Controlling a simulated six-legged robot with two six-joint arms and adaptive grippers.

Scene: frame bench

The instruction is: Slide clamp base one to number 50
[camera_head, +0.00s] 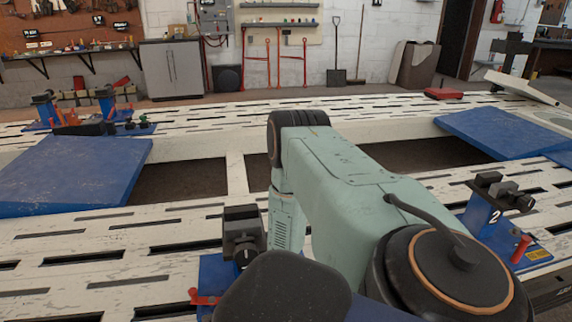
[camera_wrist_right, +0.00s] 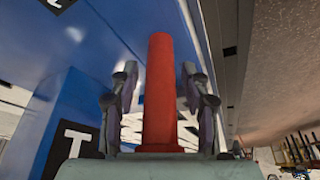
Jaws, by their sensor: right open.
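A blue clamp base (camera_head: 217,272) with a black clamp (camera_head: 243,235) on top and a red handle (camera_head: 205,298) stands on the near slotted rail, left of my teal arm. My arm hides part of it, and no number shows on it. In the right wrist view, an upright red handle (camera_wrist_right: 159,110) stands between the fingers of my open right gripper (camera_wrist_right: 160,80), with gaps on both sides. My left gripper is not in view. No number 50 is readable.
Another clamp base (camera_head: 478,215), marked 2, stands on the near rail at the right. More blue clamp bases (camera_head: 105,100) are on the far rail at the left. Blue panels (camera_head: 75,175) bridge the rails, with open gaps between the beams.

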